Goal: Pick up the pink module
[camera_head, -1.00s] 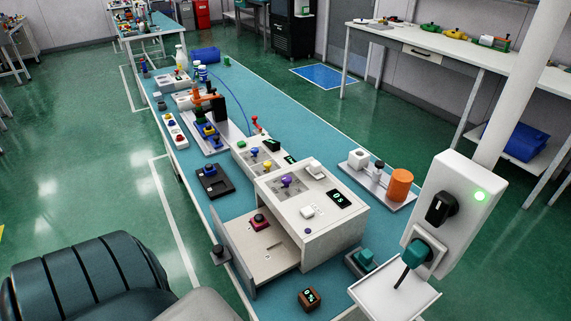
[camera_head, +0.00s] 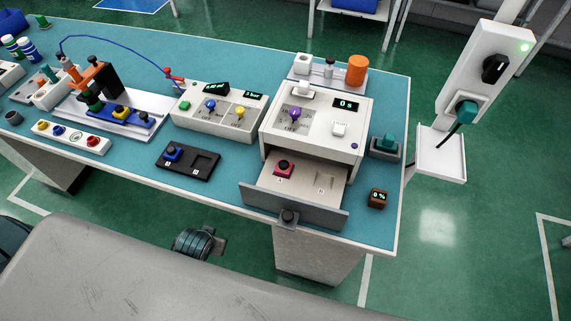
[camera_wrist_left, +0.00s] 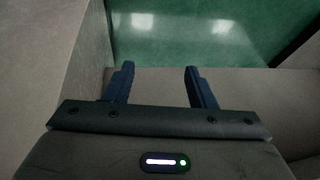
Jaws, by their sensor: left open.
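The pink module (camera_head: 283,169) is a small pink block with a black round knob on top. It sits in the left part of the open drawer (camera_head: 326,177) of the white box, in the slot marked A. The slot marked B beside it looks empty. My left gripper (camera_wrist_left: 160,82) shows in the left wrist view with its two dark fingers apart and nothing between them. Green floor and grey surfaces lie beyond it, and the pink module is not in that view. I cannot make out the left gripper's fingers in the head view. My right gripper is in neither view.
The drawer front (camera_head: 290,206) with its dark knob juts past the teal bench's near edge. A black tray (camera_head: 188,161) holding a blue module lies to the left.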

